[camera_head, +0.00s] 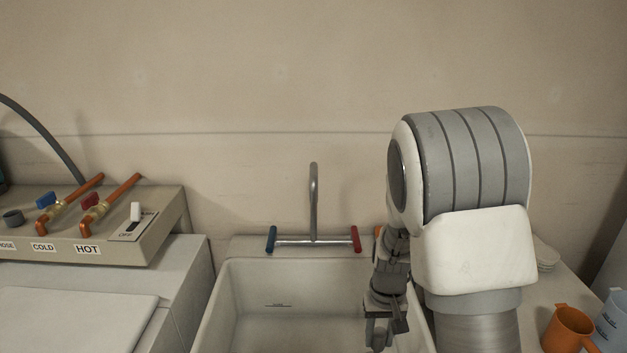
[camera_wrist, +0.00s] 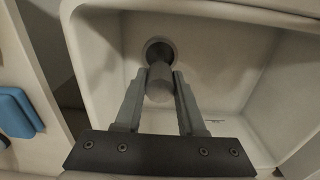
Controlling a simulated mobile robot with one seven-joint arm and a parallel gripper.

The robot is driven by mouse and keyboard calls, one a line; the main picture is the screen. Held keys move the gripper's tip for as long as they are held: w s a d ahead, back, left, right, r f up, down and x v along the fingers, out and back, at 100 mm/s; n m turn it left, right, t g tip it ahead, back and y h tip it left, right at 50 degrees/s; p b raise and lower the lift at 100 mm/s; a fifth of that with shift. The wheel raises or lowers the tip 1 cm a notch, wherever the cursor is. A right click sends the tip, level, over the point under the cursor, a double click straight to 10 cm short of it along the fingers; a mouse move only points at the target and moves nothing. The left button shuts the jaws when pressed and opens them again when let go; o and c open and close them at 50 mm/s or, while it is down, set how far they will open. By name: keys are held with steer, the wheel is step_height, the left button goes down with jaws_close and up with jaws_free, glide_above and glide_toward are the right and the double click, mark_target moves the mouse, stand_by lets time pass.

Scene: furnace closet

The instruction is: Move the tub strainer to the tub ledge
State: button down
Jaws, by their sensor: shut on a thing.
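The tub strainer (camera_wrist: 160,84) shows in the wrist view as a small grey cylinder between my fingers. My gripper (camera_wrist: 159,76) is shut on it. Behind it, a dark ringed round opening (camera_wrist: 158,47) shows in the tub; I cannot tell whether the strainer touches it. In the head view my gripper (camera_head: 379,335) points down over the right side of the white tub (camera_head: 270,280), and the strainer cannot be made out there. The tub ledge (camera_head: 255,247) runs along the back under the faucet.
The faucet (camera_head: 314,200), with blue (camera_head: 271,239) and red (camera_head: 355,238) handles, stands on the back ledge. The valve box (camera_head: 150,235) and white appliance (camera_head: 70,310) are left. An orange mug (camera_head: 568,330) and blue-white container (camera_head: 612,325) stand right. A blue object (camera_wrist: 15,112) lies left in the wrist view.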

steer(key=shift+r, duration=0.15)
steer(key=shift+r+p, duration=1.5)
steer(key=shift+r, duration=0.55)
step_height(320, 180, up, 7)
steer(key=p, duration=0.3)
steer(key=shift+f+p, duration=0.2)
steer(key=shift+p, duration=0.2)
step_height(320, 180, down, 8)
steer(key=b, duration=0.4)
steer(key=shift+r, duration=0.2)
